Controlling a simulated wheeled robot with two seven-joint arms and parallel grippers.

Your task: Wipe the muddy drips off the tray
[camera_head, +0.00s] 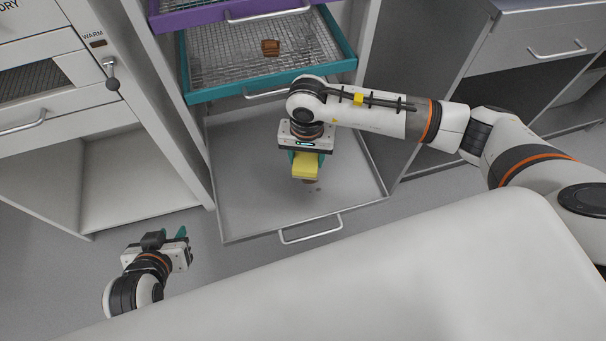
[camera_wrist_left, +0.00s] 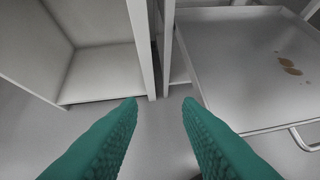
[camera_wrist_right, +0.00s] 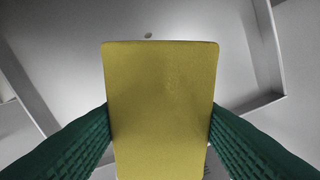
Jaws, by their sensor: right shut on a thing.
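The grey tray (camera_head: 245,195) is a pulled-out bottom drawer with a front handle. Brown muddy drips (camera_head: 313,187) show on it just below the sponge; the left wrist view shows them as a few brown spots (camera_wrist_left: 291,70) on the tray (camera_wrist_left: 225,60). My right gripper (camera_head: 306,160) is over the tray, shut on a yellow sponge (camera_head: 305,171). The sponge (camera_wrist_right: 160,110) fills the middle of the right wrist view between the teal fingers and hides what lies under it. I cannot tell whether it touches the tray. My left gripper (camera_head: 182,243) is open and empty, left of the tray.
Above the tray, a teal-framed mesh drawer (camera_head: 225,93) holds a brown piece (camera_head: 270,47). A purple drawer (camera_head: 190,17) is above that. Cabinets stand on both sides. A lever (camera_head: 112,84) sticks out from the left cabinet. My white body fills the front.

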